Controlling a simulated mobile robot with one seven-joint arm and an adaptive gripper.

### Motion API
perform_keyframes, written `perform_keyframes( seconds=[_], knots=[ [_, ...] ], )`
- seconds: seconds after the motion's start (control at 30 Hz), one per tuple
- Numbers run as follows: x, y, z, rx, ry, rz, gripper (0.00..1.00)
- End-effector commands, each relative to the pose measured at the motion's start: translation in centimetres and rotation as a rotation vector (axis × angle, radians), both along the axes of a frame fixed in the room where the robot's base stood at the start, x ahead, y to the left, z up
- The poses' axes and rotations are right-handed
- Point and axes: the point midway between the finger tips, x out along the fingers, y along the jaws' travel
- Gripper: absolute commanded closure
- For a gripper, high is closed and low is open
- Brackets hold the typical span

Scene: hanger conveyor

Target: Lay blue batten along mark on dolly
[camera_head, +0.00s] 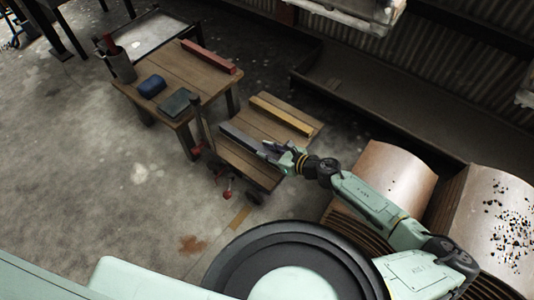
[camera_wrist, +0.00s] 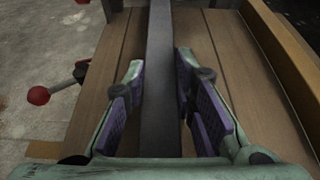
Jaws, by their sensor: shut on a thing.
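The blue batten looks dark blue-grey; it is a long bar (camera_head: 240,137) over the near half of the wooden dolly (camera_head: 244,163). My gripper (camera_head: 280,155) is shut on it near its right end. In the wrist view, the batten (camera_wrist: 161,35) runs straight away between the two purple-padded fingers of my gripper (camera_wrist: 162,72), roughly along the plank seams of the dolly (camera_wrist: 228,70). I cannot tell whether the batten touches the deck. I cannot make out the mark.
A yellow batten (camera_head: 281,114) lies along the dolly's far side. A post (camera_head: 199,122) stands at its left end. A wooden table (camera_head: 187,77) behind holds a red batten (camera_head: 208,56), a blue roll (camera_head: 152,86) and a dark box (camera_head: 179,102). A red-knobbed lever (camera_wrist: 40,95) sticks out left.

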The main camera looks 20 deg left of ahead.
Motion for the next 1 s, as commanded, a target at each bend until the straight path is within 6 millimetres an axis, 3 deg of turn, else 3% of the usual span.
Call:
perform_keyframes(
  seconds=[0.4,0.43,0.7,1.0],
  knots=[
    [0.00,0.04,-0.98,0.002,-0.001,0.000,1.00],
    [0.00,0.03,-0.87,0.001,0.000,0.000,0.74],
    [0.00,0.02,-0.81,0.001,0.000,0.000,0.56],
    [0.01,0.02,-0.73,0.001,0.000,0.000,0.55]
  ],
)
